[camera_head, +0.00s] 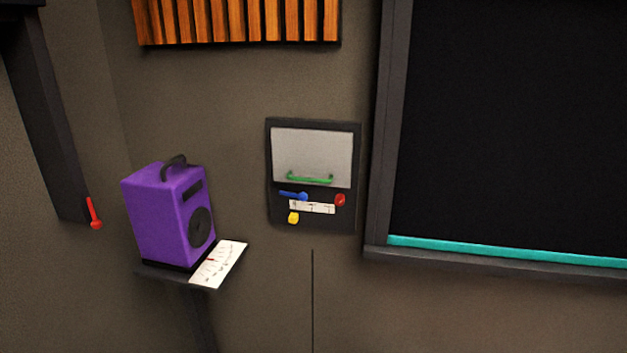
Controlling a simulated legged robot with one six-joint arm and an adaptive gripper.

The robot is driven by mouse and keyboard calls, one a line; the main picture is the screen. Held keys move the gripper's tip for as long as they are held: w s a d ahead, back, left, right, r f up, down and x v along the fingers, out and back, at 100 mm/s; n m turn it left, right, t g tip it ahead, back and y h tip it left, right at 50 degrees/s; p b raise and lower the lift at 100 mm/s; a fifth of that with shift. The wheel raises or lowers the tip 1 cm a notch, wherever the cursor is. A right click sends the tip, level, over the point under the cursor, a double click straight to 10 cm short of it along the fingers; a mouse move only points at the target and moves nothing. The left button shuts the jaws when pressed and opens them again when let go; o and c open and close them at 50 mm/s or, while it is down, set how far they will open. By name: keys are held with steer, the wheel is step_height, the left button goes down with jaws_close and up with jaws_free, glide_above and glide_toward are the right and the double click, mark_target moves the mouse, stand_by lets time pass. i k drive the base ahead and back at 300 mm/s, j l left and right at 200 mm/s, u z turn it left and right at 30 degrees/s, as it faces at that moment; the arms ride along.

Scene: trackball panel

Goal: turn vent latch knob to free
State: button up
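A dark wall panel (357,175) is near the middle of the head view. It has a light grey flap (312,150) with a green bar handle (310,179) along its lower edge. Below are a blue lever-like knob (294,196) pointing left, a red round knob (340,200) at the right, and a small yellow knob (293,218) at lower left. A white marked strip (312,207) lies between them. Its marks are too small to read, so I cannot tell which knob is the vent latch knob. My gripper is not in view.
A purple speaker-like box (160,215) stands on a small dark shelf with a white marked card (218,265). A red lever (94,214) is at the far left. A large dark framed board (510,130) fills the right. Wooden slats (237,20) hang above.

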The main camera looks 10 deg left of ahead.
mark_target(340, 198)
steer(key=i+j, duration=0.1)
steer(key=j, duration=1.25)
